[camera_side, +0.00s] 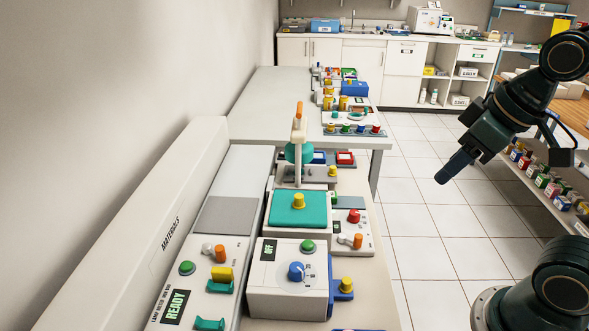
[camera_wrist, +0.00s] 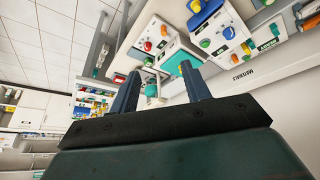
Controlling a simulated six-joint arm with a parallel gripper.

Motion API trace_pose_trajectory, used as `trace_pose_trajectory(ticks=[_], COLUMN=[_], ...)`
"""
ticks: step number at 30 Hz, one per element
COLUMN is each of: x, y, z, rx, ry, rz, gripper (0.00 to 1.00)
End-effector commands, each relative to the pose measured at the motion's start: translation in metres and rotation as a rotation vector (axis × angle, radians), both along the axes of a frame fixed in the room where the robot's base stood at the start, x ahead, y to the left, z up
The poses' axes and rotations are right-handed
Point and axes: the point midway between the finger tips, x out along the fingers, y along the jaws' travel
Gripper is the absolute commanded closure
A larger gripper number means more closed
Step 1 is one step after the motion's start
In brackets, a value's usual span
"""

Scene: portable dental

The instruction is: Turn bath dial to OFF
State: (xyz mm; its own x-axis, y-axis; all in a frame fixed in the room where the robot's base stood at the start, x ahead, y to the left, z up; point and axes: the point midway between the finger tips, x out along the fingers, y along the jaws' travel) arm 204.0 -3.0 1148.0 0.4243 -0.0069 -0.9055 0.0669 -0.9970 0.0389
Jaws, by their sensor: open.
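The likely bath dial (camera_side: 296,271) is a blue knob on the front of a white box (camera_side: 283,307) in the side view. A small dark display (camera_side: 268,250) on the box reads OFF, and a green button (camera_side: 307,246) sits above the dial. The dial's pointer is too small to read. In the wrist view a blue knob (camera_wrist: 229,33) shows on a white box at upper right. My gripper (camera_side: 443,180) hangs in the air to the right of the bench, well away from the dial. In the wrist view its fingers (camera_wrist: 159,74) are apart with nothing held between them.
A teal-topped box with a yellow knob (camera_side: 299,201) stands behind the dial box, with an upright post (camera_side: 298,140) beyond. A panel marked READY (camera_side: 175,306) lies left. A yellow knob on a blue bracket (camera_side: 346,286) juts out right. Tiled floor lies open under my gripper.

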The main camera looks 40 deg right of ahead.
Motion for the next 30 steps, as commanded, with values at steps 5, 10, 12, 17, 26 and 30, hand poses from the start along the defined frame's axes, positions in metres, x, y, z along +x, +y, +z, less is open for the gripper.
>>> trace_pose_trajectory(ticks=[5, 10, 12, 17, 26, 30], x=[0.030, 0.060, 0.072, 0.100, 0.151, 0.173], y=[-0.005, -0.010, -0.013, -0.020, -0.035, -0.042], z=[-0.001, -0.006, -0.009, -0.020, -0.053, -0.074], rx=[-0.036, -0.066, -0.078, -0.100, -0.125, -0.130], ry=[0.061, 0.118, 0.141, 0.194, 0.290, 0.335], rz=[0.068, 0.141, 0.172, 0.243, 0.383, 0.449], gripper=[0.53, 0.53, 0.53, 0.53, 0.53, 0.53])
